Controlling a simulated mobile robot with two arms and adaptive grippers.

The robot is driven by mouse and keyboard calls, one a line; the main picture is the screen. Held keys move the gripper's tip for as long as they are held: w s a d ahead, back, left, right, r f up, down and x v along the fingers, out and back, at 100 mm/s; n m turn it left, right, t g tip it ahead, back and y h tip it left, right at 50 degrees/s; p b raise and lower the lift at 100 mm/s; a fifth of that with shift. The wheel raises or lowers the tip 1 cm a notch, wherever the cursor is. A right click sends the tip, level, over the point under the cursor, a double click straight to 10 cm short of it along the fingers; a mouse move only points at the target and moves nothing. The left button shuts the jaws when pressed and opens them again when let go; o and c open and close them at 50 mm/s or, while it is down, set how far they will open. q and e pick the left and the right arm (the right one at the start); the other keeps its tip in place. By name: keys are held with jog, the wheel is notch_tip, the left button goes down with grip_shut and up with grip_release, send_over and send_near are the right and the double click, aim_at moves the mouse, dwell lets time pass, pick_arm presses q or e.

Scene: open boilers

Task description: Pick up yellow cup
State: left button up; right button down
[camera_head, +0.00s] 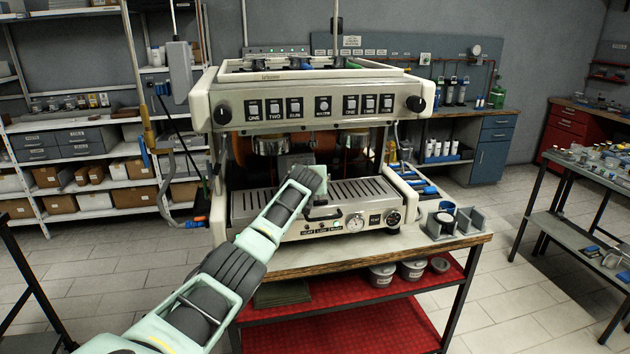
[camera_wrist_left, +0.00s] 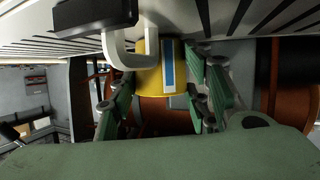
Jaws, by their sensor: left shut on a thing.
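The yellow cup (camera_wrist_left: 150,80), with a blue and white stripe on its side, is in the left wrist view between my left gripper's fingers. My left gripper (camera_wrist_left: 158,88) is shut on it, with one green finger on each side. The wrist view looks upside down, with the machine's slotted drip tray at the top, close to the cup. In the head view, my left arm reaches to the front of the espresso machine (camera_head: 310,112). There the arm hides the cup and fingertips. My right gripper is not in view.
The drip tray (camera_head: 350,190) lies under the machine's group heads. A pale hook-shaped piece (camera_wrist_left: 125,52) with a black end is close beside the cup. A small grey holder (camera_head: 455,222) stands on the wooden counter (camera_head: 440,244) at right. Metal containers (camera_head: 413,270) stand on the red shelf below.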

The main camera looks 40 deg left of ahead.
pick_arm(q)
jog(key=shift+s+d+r+b, duration=0.1)
jog(key=shift+r+b, duration=0.35)
jog(key=shift+r, duration=0.05)
jog(key=r+b, duration=0.1)
jog(key=r, duration=0.1)
jog(key=d+r, duration=0.1)
jog(key=r, duration=0.1)
jog(key=s+r+b, duration=0.1)
jog(key=shift+d+r+b, duration=0.15)
jog(key=shift+r+b, duration=0.2)
jog(key=shift+r, duration=0.05)
jog(key=s+d+b, duration=0.4)
jog(key=s+d, duration=0.7)
jog(key=d, duration=0.2)
jog(key=shift+s+d+r, duration=0.3)
jog(key=shift+s+r, duration=0.1)
jog(key=shift+r, duration=0.05)
jog(key=shift+s+b, duration=0.1)
jog(key=shift+b, duration=0.2)
jog(key=shift+s+a, duration=1.75)
jog(key=shift+s, duration=0.25)
